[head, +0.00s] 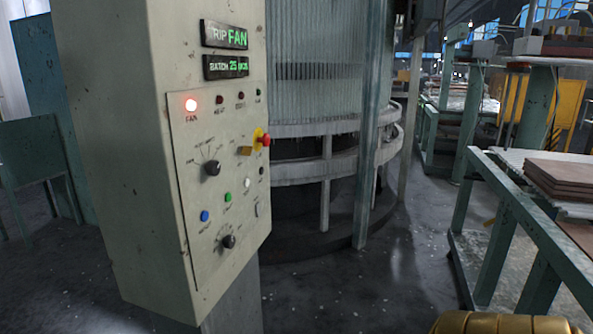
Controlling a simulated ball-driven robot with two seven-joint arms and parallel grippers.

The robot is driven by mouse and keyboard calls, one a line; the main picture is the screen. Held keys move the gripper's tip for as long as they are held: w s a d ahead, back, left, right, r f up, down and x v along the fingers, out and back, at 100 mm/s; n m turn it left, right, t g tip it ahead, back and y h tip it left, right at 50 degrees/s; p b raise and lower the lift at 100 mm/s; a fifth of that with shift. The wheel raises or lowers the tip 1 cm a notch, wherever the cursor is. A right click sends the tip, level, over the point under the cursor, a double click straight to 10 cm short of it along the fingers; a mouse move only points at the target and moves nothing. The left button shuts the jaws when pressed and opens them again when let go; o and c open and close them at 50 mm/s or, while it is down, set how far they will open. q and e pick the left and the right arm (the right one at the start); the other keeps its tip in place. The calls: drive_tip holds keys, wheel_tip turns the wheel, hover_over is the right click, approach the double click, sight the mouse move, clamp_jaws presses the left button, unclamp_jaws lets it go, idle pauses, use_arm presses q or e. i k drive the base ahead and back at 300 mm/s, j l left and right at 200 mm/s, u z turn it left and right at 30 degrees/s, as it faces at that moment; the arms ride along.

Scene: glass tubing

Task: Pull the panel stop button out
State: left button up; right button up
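The panel stop button (265,140) is a red mushroom head on a yellow collar, on the right part of the control panel face (230,180). It sticks out from the panel toward the right. From this angle I cannot tell whether it is pressed in or pulled out. The panel belongs to a cream, worn metal box (120,130) on a post. Neither of my grippers is in view. A ribbed brass-coloured part, probably of my own arm, shows at the bottom right edge, far from the button.
A lit red lamp (191,104), rotary knobs (212,168) and coloured buttons share the panel. A round caged machine (320,130) stands behind. A green-framed table (520,210) stands right. Floor between is clear.

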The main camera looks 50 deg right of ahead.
sight(265, 140)
drive_tip(key=z, duration=1.35)
